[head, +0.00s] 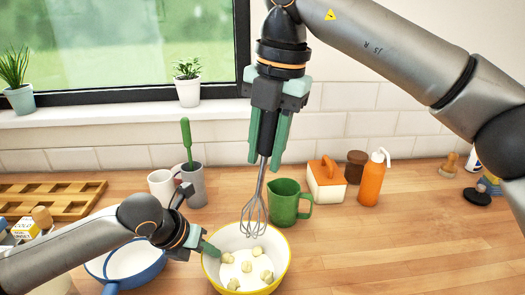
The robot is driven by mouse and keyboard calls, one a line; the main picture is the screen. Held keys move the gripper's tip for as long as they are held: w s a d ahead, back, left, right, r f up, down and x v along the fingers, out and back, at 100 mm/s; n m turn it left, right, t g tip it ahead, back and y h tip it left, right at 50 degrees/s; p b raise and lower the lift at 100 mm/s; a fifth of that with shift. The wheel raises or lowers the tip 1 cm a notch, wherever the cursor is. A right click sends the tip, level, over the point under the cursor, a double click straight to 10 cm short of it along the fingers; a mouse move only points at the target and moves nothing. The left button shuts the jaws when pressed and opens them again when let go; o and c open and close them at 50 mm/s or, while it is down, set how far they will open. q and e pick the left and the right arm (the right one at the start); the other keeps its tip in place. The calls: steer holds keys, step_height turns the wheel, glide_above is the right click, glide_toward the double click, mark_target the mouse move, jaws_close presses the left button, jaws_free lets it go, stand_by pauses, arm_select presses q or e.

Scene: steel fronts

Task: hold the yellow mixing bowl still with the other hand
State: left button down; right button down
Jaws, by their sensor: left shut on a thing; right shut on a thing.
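The yellow mixing bowl (279,276) stands on the wooden counter at the bottom centre of the head view. It is white inside, with several pale lumps lying in it. My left gripper (211,249) reaches in from the left and is shut on the bowl's left rim. My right gripper (267,152) points down above the bowl and is shut on the handle of a whisk (254,207). The whisk hangs upright, its wire end over the back part of the bowl. Whether the wires touch anything is unclear.
A green jug (285,203) stands just behind the bowl to the right. A blue pan (128,262) sits to the left, partly behind my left arm. The right counter is mostly clear.

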arm_select(q)
steer(key=shift+a+f, duration=0.1)
steer(key=shift+f, duration=0.15)
steer(key=c, duration=0.9)
jaws_free()
steer(key=shift+r, duration=0.2)
arm_select(e)
steer(key=s+d+r, duration=0.2)
steer(key=d+r, duration=0.1)
steer(key=d, duration=0.4)
steer(key=shift+s+r, duration=0.25)
steer(key=shift+r, duration=0.1)
